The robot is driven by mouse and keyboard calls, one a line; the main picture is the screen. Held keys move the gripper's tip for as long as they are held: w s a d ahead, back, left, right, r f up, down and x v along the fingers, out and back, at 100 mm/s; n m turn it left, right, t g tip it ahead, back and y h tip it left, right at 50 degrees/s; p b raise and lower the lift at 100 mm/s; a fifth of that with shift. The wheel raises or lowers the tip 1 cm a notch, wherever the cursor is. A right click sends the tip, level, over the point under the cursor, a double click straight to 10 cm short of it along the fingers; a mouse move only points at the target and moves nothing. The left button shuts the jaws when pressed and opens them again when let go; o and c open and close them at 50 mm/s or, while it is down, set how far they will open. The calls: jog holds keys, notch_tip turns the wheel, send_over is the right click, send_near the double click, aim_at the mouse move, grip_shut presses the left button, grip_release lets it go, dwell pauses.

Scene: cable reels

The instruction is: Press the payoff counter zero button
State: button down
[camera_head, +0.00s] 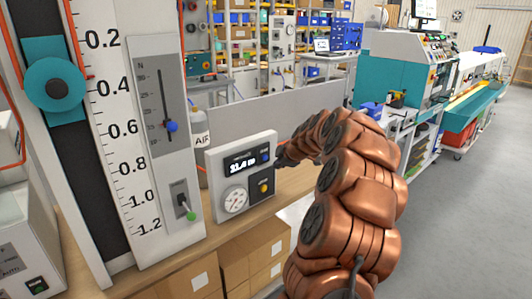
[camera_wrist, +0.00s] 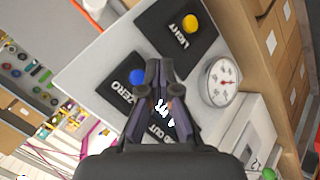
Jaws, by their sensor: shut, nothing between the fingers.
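The payoff counter is a pale box (camera_head: 222,158) on the wooden bench in the head view. Its lit display (camera_head: 241,163) reads about 31.4, the last part being hard to read. The blue zero button (camera_head: 265,158) is at its upper right; in the wrist view the blue button (camera_wrist: 137,77) sits on a black plate marked ZERO. My gripper (camera_head: 281,159) is at the right edge of the box, close to the blue button. In the wrist view my gripper (camera_wrist: 159,73) is shut and empty, its fingertips right beside the button and partly covering the display. I cannot tell whether they touch the panel.
A yellow LIGHT button (camera_wrist: 190,23) and a round dial (camera_wrist: 222,83) share the panel. A bottle marked AIR (camera_head: 201,141) stands behind. Cardboard boxes (camera_head: 250,260) lie below the bench.

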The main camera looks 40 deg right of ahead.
aim_at(265, 158)
jog(key=shift+w+b, duration=0.8)
jog(key=shift+w, duration=0.6)
jog(key=shift+w+f+b, duration=0.15)
jog(key=shift+w+b, duration=0.2)
jog(key=shift+b, duration=0.35)
dwell(0.5)
jog(key=shift+w+b, duration=0.5)
dwell(0.5)
jog(key=shift+s+b, duration=0.2)
jog(key=shift+b, duration=0.1)
jog(key=shift+s+b, duration=0.65)
jog(key=shift+b, duration=0.05)
